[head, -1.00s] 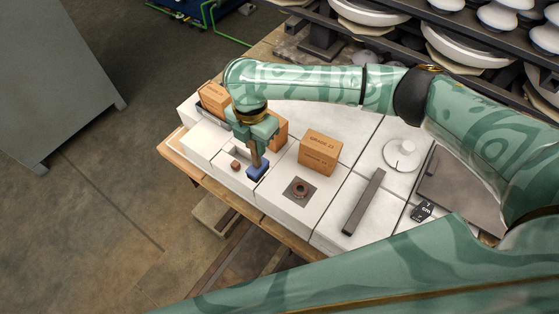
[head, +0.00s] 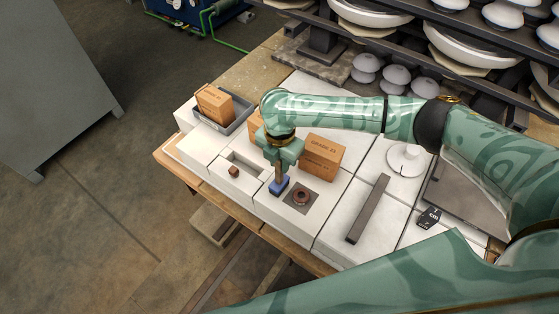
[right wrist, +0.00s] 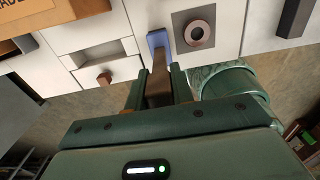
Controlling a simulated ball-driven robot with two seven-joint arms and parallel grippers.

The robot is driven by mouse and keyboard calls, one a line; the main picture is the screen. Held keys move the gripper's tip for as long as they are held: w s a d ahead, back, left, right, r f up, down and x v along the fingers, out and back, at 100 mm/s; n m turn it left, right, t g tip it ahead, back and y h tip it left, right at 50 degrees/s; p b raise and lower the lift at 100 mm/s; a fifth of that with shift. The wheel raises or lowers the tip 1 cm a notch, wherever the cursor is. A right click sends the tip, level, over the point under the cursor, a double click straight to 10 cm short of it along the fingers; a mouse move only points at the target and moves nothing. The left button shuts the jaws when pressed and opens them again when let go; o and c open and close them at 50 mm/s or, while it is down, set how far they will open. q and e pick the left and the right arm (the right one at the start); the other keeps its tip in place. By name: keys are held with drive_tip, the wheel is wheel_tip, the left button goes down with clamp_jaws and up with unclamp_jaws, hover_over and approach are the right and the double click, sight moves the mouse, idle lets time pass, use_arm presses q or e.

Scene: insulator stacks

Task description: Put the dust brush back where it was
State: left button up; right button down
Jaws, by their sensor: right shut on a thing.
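The dust brush (head: 279,186) has a blue head and a brown handle. My right gripper (head: 281,165) is shut on its handle and holds it upright, head down, over the white blocks. In the right wrist view, the brush (right wrist: 158,41) extends from between the fingers (right wrist: 159,87), its blue head just left of a rusty ring (right wrist: 197,33). I cannot tell whether the head touches the block. A shallow rectangular recess (head: 246,163) lies to its left, with a small brown knob (head: 234,171) in front. My left gripper is not in view.
A "GRADE" box (head: 322,157) stands behind the ring; another box (head: 214,103) sits in a grey tray (head: 239,111) at the far left. A box behind my wrist is partly hidden. A dark bar (head: 368,208) and a white disc (head: 405,160) lie to the right.

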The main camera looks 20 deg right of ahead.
drive_tip(key=c, duration=1.2)
unclamp_jaws()
drive_tip(key=shift+f, duration=0.15)
wheel_tip(320, 180, up, 12)
drive_tip(key=p, duration=0.4)
